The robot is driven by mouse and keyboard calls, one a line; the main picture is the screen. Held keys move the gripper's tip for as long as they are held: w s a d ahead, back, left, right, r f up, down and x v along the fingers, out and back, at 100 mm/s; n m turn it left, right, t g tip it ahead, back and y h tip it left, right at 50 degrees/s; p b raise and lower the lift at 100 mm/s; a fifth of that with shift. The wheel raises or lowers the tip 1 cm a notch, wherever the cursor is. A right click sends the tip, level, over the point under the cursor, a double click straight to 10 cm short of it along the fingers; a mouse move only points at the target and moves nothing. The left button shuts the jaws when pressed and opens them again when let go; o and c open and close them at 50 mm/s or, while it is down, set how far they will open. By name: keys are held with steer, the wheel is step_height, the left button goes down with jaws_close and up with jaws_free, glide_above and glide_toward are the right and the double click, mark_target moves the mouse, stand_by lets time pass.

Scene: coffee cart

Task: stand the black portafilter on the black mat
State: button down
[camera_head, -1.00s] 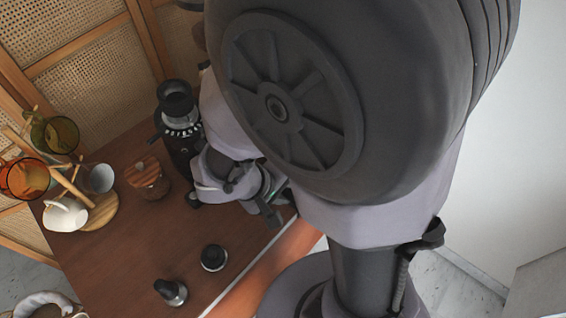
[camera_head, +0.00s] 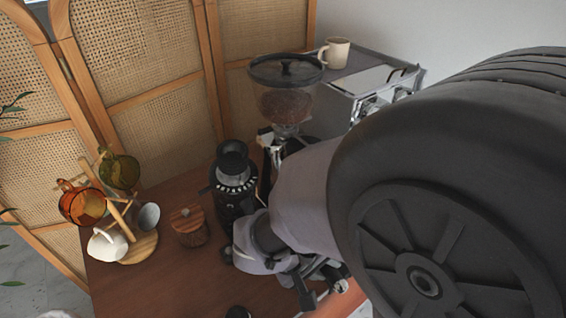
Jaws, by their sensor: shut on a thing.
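My gripper (camera_head: 326,284) is low in the picture, just right of the wooden table's middle, partly hidden by my own arm. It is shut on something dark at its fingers. This looks like the black portafilter, but its shape is mostly hidden. I cannot make out the black mat in this view.
A cup rack (camera_head: 137,247) with several cups is farther left. A hopper grinder (camera_head: 285,95) and a silver espresso machine (camera_head: 372,78) with a mug (camera_head: 336,53) stand behind.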

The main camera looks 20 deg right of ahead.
steer(key=shift+d+f+b, duration=0.1)
steer(key=shift+f+b, duration=0.1)
steer(key=shift+b, duration=0.9)
steer(key=s+b, duration=0.1)
steer(key=b, duration=0.1)
steer(key=s+b, duration=0.1)
steer(key=b, duration=0.2)
steer(key=shift+d+b, duration=0.3)
steer(key=shift+d, duration=0.05)
steer(key=s+d+b, duration=0.3)
steer(key=s+b, duration=0.4)
steer(key=s, duration=0.3)
steer(key=shift+d+r+b, duration=0.25)
steer(key=shift+d+b, duration=0.05)
steer(key=shift+b, duration=0.05)
steer(key=shift+s, duration=0.1)
